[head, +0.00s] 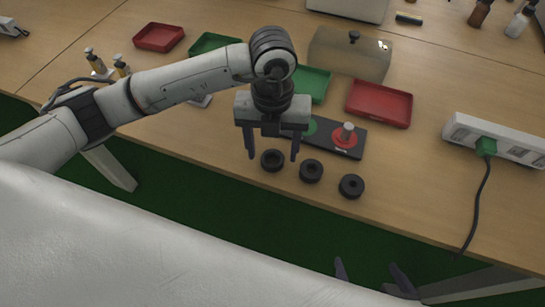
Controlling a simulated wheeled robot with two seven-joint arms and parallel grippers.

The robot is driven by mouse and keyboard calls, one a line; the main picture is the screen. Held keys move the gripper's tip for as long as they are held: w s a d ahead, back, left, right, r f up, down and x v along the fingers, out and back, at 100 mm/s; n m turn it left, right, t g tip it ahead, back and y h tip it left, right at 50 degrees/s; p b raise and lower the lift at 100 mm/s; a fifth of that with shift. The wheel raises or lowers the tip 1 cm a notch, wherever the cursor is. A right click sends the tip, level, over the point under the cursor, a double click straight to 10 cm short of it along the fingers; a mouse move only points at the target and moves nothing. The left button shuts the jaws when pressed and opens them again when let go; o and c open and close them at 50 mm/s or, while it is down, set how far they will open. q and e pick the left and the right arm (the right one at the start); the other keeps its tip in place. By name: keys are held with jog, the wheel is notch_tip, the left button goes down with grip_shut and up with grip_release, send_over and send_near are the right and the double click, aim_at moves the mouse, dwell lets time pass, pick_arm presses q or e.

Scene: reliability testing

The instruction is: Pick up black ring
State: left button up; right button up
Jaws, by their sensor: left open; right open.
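Three black rings lie in a row near the front edge of the table: a left ring (272,160), a middle ring (311,171) and a right ring (351,186). My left gripper (272,157) points down with its fingers open, one on each side of the left ring in the picture. The height of the fingertips above the table is hard to tell, and nothing is held. My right gripper (372,272) is open and empty at the bottom of the view, below the table's front edge. Its arm is mostly out of view.
A black base (348,151) with a red disc and post (346,137) and a green disc (309,128) stands just behind the rings. Red trays (380,104), green trays and a clear-covered box (350,54) are farther back. A white power strip (497,139) with a green plug and cable is at right.

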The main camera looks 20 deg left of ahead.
pick_arm(q)
jog(key=shift+f, duration=0.9)
jog(key=c, duration=1.1)
jog(key=shift+r, duration=0.15)
